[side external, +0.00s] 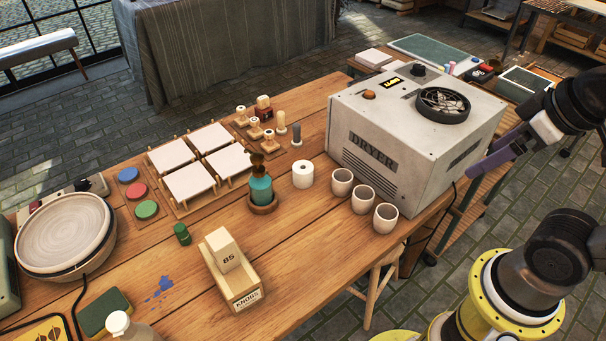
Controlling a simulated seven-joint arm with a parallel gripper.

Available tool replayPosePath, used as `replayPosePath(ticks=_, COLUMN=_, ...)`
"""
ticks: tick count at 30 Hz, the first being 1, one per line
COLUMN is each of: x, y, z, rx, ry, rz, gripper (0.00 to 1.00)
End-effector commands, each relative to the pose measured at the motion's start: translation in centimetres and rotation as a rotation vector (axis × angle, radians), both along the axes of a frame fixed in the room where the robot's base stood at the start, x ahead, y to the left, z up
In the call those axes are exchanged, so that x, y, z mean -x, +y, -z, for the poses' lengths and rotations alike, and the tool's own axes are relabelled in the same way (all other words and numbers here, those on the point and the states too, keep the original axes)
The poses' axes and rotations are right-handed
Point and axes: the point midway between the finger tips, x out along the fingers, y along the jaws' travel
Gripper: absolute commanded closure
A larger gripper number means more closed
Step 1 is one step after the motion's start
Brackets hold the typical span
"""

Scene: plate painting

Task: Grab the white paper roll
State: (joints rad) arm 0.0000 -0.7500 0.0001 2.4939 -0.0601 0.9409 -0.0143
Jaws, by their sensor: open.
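The white paper roll (303,179) stands upright on the wooden table, with a small dark hole in its top. It is left of three white cups and in front of the dryer's left side. My gripper (480,165) has purple fingers and is at the right, beside the dryer, far from the roll. It is open, and I see nothing in it. Part of its fingers is hard to make out at this angle.
The grey dryer box (400,140) stands between my gripper and the roll. Cups (362,200) stand right of the roll, a teal bottle (261,190) left of it. White tiles (189,185) lie on wooden racks. The table (310,235) is clear in front of the roll.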

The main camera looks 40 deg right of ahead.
Motion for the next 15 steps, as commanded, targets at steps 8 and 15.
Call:
replayPosePath(ticks=8, x=-1.6, y=-7.8, z=-2.4, rx=0.450, ry=0.216, rz=-0.107, gripper=0.00)
replayPosePath(ticks=15, x=-9.3, y=-12.9, z=-5.1, rx=0.955, ry=0.517, rz=-0.308, gripper=0.00)
